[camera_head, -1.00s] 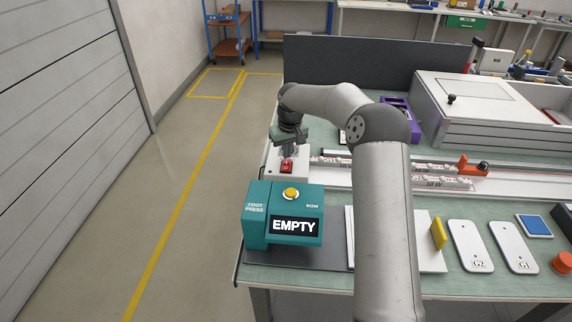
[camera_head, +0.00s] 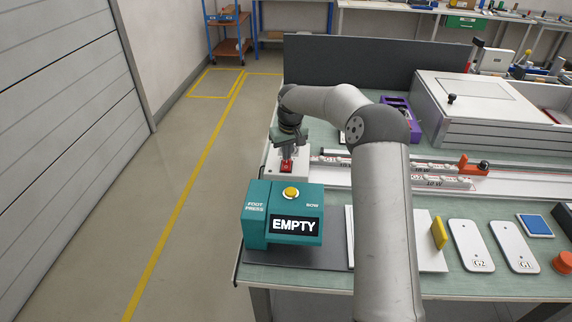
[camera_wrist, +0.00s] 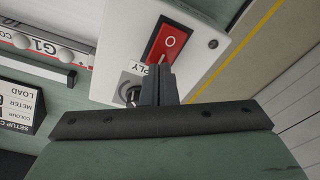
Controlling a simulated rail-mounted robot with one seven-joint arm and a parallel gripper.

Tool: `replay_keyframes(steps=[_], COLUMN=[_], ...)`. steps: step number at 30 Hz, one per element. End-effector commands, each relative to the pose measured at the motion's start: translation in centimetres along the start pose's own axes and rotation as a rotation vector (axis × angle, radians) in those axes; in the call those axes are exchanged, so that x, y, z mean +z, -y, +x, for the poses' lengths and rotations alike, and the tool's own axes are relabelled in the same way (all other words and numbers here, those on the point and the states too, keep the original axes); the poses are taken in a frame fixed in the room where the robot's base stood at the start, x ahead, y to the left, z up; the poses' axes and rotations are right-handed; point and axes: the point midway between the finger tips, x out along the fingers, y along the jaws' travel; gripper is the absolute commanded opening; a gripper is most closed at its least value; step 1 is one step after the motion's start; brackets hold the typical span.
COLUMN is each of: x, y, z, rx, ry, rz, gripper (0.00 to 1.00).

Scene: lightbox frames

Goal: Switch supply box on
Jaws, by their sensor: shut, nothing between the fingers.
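The supply box is a white box (camera_head: 301,164) at the left edge of the workbench, behind the teal press. Its red rocker switch (camera_head: 286,167) faces up. In the wrist view the red rocker (camera_wrist: 167,46) shows a white "O" on its upper part, and a label ending in "PLY" lies below it. A round grey part (camera_wrist: 130,88) sits beside the label on the box face. My gripper (camera_head: 288,151) is shut and empty, pointing down at the box. In the wrist view its fingertips (camera_wrist: 158,72) overlap the label just below the rocker; I cannot tell whether they touch.
The teal press (camera_head: 258,219) with a yellow button and an "EMPTY" display stands in front of the box. A rail with labelled blocks (camera_head: 440,182) runs to the right. A purple holder (camera_head: 395,102) and a large white case (camera_head: 480,105) stand behind.

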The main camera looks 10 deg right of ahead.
Motion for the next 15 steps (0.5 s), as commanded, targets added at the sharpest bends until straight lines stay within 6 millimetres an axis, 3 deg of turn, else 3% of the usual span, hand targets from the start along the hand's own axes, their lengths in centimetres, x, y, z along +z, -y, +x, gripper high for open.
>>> replay_keyframes(steps=[15], x=[0.14], y=[0.01], z=[0.85], rx=[0.000], ry=[0.001], rz=[0.000], gripper=[0.00])
